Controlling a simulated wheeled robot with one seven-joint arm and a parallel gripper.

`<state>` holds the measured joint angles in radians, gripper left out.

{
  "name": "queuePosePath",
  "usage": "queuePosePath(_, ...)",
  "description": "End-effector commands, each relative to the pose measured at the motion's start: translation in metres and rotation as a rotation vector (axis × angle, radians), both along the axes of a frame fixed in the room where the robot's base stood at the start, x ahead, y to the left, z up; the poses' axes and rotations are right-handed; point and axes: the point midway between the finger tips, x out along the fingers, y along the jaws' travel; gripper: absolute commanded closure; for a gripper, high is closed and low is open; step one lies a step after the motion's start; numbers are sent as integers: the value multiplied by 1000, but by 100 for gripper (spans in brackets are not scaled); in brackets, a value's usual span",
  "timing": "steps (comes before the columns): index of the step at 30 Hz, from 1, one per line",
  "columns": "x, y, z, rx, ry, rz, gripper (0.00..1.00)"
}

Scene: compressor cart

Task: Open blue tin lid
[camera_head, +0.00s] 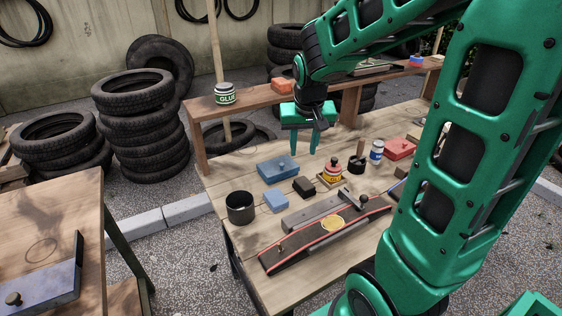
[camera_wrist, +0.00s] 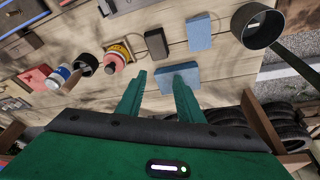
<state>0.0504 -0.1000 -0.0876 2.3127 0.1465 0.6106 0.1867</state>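The blue tin (camera_head: 278,168) is a flat rectangular box on the workbench. Its lid looks shut. In the wrist view the blue tin (camera_wrist: 187,72) lies beyond my fingertips, toward the right finger, which hides part of it. My gripper (camera_head: 304,150) points down above the bench, just right of the tin in the head view. In the wrist view my gripper (camera_wrist: 159,78) has its two green fingers apart with nothing held between them. I cannot tell its exact height above the tin.
A black cup (camera_head: 240,207), a light blue block (camera_head: 276,200), a dark block (camera_head: 304,187) and a yellow-red bottle (camera_head: 332,171) stand nearby. A raised shelf (camera_head: 245,107) with a glue tin (camera_head: 225,94) runs behind. A red box (camera_head: 399,148) lies right. Bare wood surrounds the tin's left side.

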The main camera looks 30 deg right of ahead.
Motion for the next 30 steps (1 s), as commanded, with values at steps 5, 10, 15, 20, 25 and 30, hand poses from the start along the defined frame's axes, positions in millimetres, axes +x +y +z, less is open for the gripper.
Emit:
queuePosePath(5, 50, 20, -8, -7, -60, 33, 66)
queuePosePath(10, 63, 24, -15, -7, -76, 40, 66)
queuePosePath(15, 70, 20, -35, -7, -74, 37, 66)
queuePosePath(20, 79, 15, -60, -8, -73, 36, 66)
queuePosePath(25, 88, 11, -84, -7, -74, 35, 66)
queuePosePath(30, 95, 8, -101, -7, -75, 35, 66)
